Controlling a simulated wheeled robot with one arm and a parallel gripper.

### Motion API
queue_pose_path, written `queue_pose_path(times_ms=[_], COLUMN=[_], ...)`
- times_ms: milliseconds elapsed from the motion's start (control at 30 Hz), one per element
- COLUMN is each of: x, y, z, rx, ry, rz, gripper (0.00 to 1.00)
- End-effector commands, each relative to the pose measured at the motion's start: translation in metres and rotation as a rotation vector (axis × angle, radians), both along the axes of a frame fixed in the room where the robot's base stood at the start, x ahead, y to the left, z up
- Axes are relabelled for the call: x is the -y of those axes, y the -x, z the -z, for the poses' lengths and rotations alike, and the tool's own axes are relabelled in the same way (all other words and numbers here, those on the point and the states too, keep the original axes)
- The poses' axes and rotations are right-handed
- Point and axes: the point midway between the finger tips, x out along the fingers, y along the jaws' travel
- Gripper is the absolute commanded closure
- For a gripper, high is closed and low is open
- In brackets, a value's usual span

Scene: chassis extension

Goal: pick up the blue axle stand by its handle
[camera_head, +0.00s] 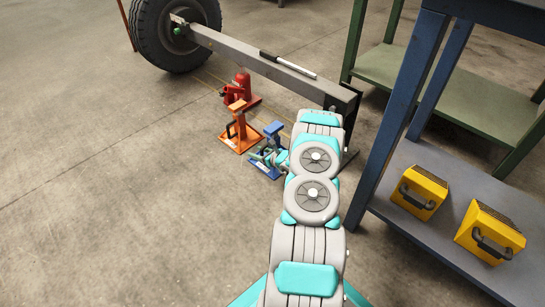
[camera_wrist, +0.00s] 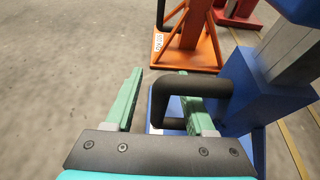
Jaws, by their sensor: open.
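The blue axle stand (camera_head: 273,129) stands on the floor just beyond my arm in the head view, partly hidden by my gripper (camera_head: 281,159). In the wrist view, its blue body (camera_wrist: 240,103) fills the right side, and its black loop handle (camera_wrist: 165,88) sticks out to the left. My gripper (camera_wrist: 160,95) is open, with green fingers. The handle's outer bar lies between the two fingers. The right finger appears to be within the loop, between that bar and the blue body. The left finger is outside, with a gap to the bar.
An orange axle stand (camera_head: 238,132) is close behind and left, also in the wrist view (camera_wrist: 190,45). A red stand (camera_head: 245,90) is beyond it. A grey beam (camera_head: 260,65) with a wheel (camera_head: 165,35) runs behind. A blue table (camera_head: 395,105) is at right.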

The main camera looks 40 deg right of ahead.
Motion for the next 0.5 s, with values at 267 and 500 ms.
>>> queue_pose_path(times_ms=[267,500], x=[0.0002,0.0002], y=[0.0001,0.0002], z=[-0.0002,-0.0002], rx=[0.0,0.0], ry=[0.0,0.0], rz=[0.0,0.0], gripper=[0.69,0.96])
